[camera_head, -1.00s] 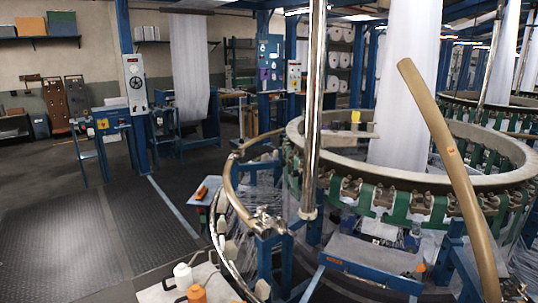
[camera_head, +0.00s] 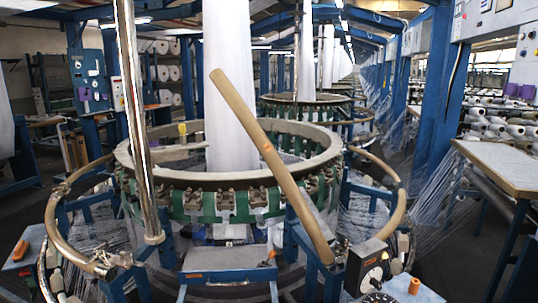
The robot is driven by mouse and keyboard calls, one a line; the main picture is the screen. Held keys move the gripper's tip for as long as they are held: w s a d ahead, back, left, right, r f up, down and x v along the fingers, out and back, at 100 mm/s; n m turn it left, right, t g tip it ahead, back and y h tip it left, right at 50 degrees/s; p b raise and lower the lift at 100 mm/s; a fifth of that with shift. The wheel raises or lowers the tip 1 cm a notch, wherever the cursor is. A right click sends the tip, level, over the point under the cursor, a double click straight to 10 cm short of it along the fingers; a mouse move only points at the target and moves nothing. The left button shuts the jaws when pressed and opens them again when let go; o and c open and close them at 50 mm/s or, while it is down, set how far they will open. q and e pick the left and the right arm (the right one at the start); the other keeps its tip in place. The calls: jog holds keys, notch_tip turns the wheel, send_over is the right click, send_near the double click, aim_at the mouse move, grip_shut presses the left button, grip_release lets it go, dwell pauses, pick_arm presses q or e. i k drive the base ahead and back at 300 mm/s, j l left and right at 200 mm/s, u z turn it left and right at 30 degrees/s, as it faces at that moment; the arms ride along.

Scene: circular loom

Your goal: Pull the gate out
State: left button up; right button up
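The circular loom stands in the middle of the head view, with a pale ring (camera_head: 335,150) around its top and green and brown parts below it. A long tan curved bar (camera_head: 262,145) slants across its front, from upper left to lower right. Curved tan rails flank the loom at the left (camera_head: 55,215) and right (camera_head: 398,205). I cannot tell which of these parts is the gate. Neither of my grippers is in view.
A shiny vertical pole (camera_head: 133,110) stands at front left. A blue-framed step (camera_head: 230,260) is at the loom's front. A dial box (camera_head: 370,268) and an orange spool (camera_head: 414,286) are at lower right. A table (camera_head: 505,165) is at the right.

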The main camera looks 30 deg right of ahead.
aim_at(212, 266)
jog(key=i+l+z, duration=0.1)
jog(key=i+z, duration=0.2)
jog(key=i, duration=0.55)
jog(key=i+j+z, duration=0.1)
jog(key=i+z, duration=0.2)
jog(key=i, duration=0.5)
